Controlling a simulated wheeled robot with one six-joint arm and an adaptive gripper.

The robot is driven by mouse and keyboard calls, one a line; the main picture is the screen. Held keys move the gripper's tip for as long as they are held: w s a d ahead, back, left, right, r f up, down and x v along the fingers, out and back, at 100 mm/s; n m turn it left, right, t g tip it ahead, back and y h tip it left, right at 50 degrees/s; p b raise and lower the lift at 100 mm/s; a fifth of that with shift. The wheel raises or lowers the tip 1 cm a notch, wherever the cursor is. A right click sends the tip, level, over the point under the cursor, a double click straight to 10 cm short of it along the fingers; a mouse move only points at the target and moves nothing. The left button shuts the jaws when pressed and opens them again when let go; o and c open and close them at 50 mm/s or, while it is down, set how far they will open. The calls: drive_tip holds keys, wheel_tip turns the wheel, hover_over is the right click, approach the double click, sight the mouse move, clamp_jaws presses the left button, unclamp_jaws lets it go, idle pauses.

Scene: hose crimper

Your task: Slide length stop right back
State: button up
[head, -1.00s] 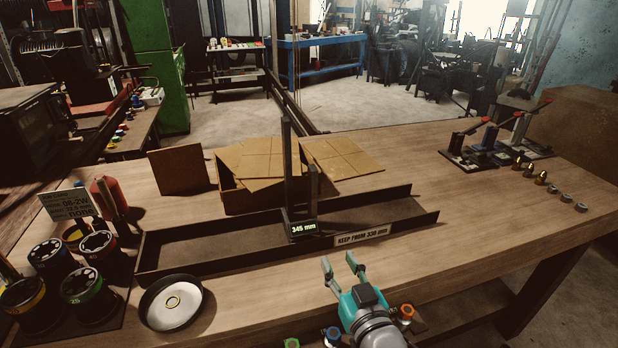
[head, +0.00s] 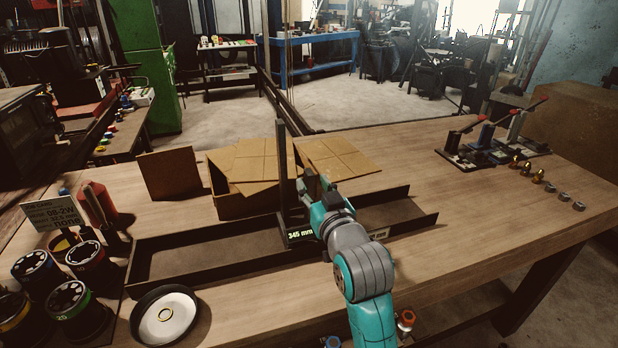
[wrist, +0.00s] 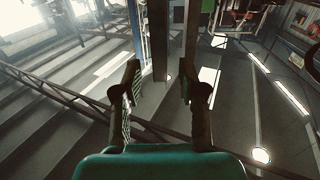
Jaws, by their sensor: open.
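The length stop is a dark upright post (head: 281,170) with a lit "345 mm" readout (head: 300,235) at its base, standing in the long dark trough (head: 180,258). My gripper (head: 312,186) is over the trough, just right of the tall post, and hides part of the stop. In the wrist view my gripper (wrist: 160,82) is open and empty, fingers apart. A dark upright bar (wrist: 158,40) shows between the fingers and another by the right finger; I cannot tell whether either finger touches one.
Behind the trough is an open cardboard box (head: 240,203). A round dish (head: 165,316) with a ring and several dark die holders (head: 72,300) stand at the left. Levered tools (head: 490,142) and small fittings stand at the right. The bench's middle right is clear.

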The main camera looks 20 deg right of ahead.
sight(311, 182)
drive_tip(key=shift+w, duration=1.85)
clamp_jaws()
